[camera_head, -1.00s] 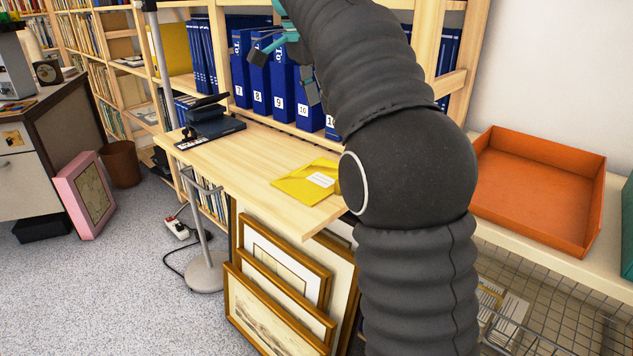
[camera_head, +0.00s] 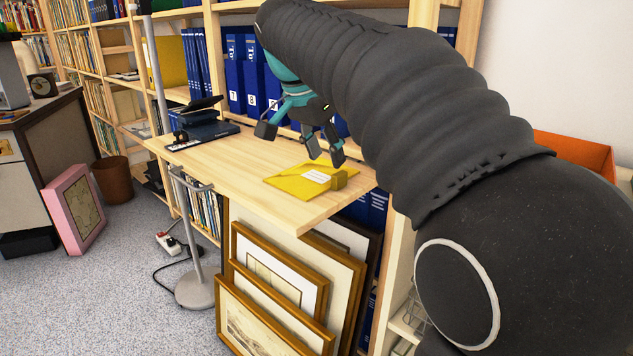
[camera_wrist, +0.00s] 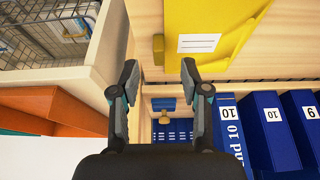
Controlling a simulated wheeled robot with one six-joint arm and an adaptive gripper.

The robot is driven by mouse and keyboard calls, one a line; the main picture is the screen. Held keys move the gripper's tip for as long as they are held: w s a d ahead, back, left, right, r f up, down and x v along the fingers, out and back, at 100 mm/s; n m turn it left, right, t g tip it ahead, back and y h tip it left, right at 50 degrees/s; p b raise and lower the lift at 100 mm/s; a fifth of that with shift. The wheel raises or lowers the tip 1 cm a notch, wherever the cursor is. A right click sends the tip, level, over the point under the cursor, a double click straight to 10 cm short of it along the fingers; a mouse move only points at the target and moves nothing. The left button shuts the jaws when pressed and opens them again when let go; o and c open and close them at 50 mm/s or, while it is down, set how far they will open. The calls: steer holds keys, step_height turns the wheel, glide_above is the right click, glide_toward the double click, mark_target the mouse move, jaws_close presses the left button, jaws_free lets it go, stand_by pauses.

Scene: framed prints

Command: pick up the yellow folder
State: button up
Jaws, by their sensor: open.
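Nothing is between the fingers.
Blue numbered binders (camera_head: 235,75) stand behind the board (camera_head: 225,165). A black device (camera_head: 205,125) sits on its left. Framed prints (camera_head: 270,280) lean below. An orange tray (camera_head: 575,150) is at the right, partly hidden by my arm. The board left of the folder is clear.

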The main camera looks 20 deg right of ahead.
mark_target(335, 175)
steer(key=shift+d+b+x, duration=0.1)
steer(key=shift+b+x, duration=0.25)
steer(key=shift+x, duration=1.3)
steer(key=shift+d+b+x, duration=0.15)
steer(key=shift+b+x, duration=0.15)
steer(key=shift+x, duration=1.3)
steer(key=shift+r, duration=0.1)
jaws_close()
